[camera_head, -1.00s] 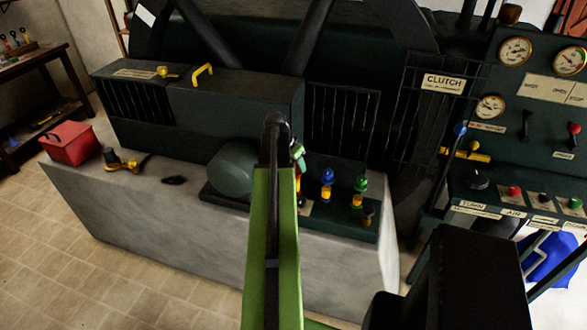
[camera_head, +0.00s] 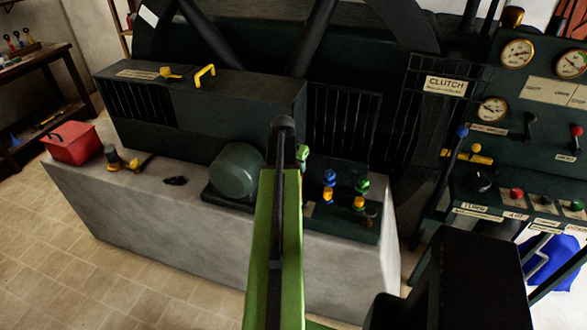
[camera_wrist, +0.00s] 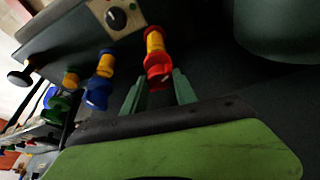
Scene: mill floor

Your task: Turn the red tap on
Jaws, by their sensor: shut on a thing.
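The red tap (camera_wrist: 157,66), a red knob on a yellow and red stem, sits between the two green fingers of my gripper (camera_wrist: 158,77) in the wrist view. The fingers are shut on the knob, one on each side. In the head view my arm hides the red tap and most of the gripper. A blue tap (camera_head: 329,177) and a green tap (camera_head: 361,186) stand to its right on the dark base; the blue tap (camera_wrist: 98,92) and green tap (camera_wrist: 60,102) show at left in the wrist view.
A rounded dark green housing (camera_head: 237,168) stands just left of my arm. A red bin (camera_head: 71,142) and a yellow-handled tool (camera_head: 128,162) sit on the grey plinth (camera_head: 150,205). A panel with gauges (camera_head: 517,52) and buttons stands at right.

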